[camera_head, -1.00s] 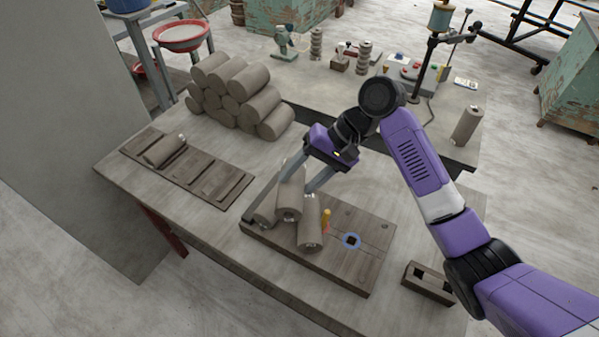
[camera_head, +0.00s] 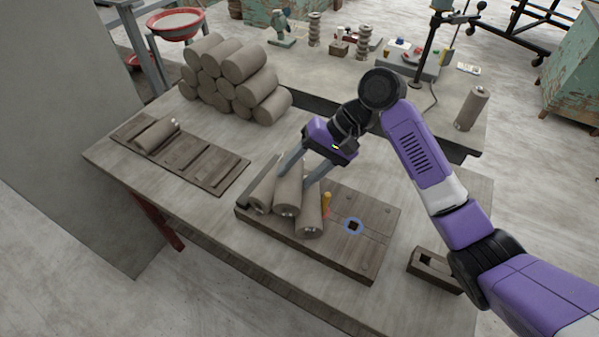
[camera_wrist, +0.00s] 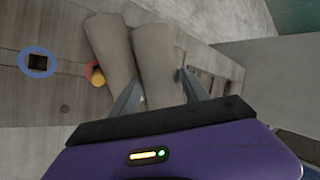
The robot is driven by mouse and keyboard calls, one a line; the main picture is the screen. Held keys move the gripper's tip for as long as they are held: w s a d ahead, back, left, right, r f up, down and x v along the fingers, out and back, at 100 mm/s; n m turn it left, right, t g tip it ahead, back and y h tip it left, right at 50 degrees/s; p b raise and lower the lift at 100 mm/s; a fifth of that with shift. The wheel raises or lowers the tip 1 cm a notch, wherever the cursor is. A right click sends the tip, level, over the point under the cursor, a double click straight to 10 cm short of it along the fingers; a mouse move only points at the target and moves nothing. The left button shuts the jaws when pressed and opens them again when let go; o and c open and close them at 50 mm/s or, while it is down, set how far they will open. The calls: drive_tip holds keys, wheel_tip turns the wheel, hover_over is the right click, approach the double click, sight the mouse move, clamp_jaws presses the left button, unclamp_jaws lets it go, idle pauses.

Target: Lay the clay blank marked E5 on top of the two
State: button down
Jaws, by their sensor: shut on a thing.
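My gripper (camera_head: 294,178) is shut on a grey-brown clay blank (camera_head: 288,196), one finger on each side. The held blank lies lengthwise over the gap between two other blanks, the left blank (camera_head: 261,192) and the right blank (camera_head: 310,214), on a wooden board (camera_head: 345,255). It looks level with or just above their tops; I cannot tell whether it touches both. No E5 marking is readable. In the wrist view the held blank (camera_wrist: 157,62) sits between the fingers, beside the right blank (camera_wrist: 112,45); the left blank is not clearly seen there.
A yellow peg (camera_head: 326,201) and a blue ring around a dark square (camera_head: 353,226) are right of the blanks. Several blanks are piled (camera_head: 235,80) behind. A small wooden block (camera_head: 435,268) lies at right.

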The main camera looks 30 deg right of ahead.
drive_tip(key=shift+s+f, duration=0.25)
drive_tip(key=shift+f, duration=1.05)
drive_tip(key=shift+c, duration=2.4)
unclamp_jaws()
drive_tip(key=w+a+r+v, duration=0.1)
drive_tip(key=v, duration=0.8)
drive_tip(key=shift+s+r, duration=0.15)
drive_tip(key=shift+a, duration=0.1)
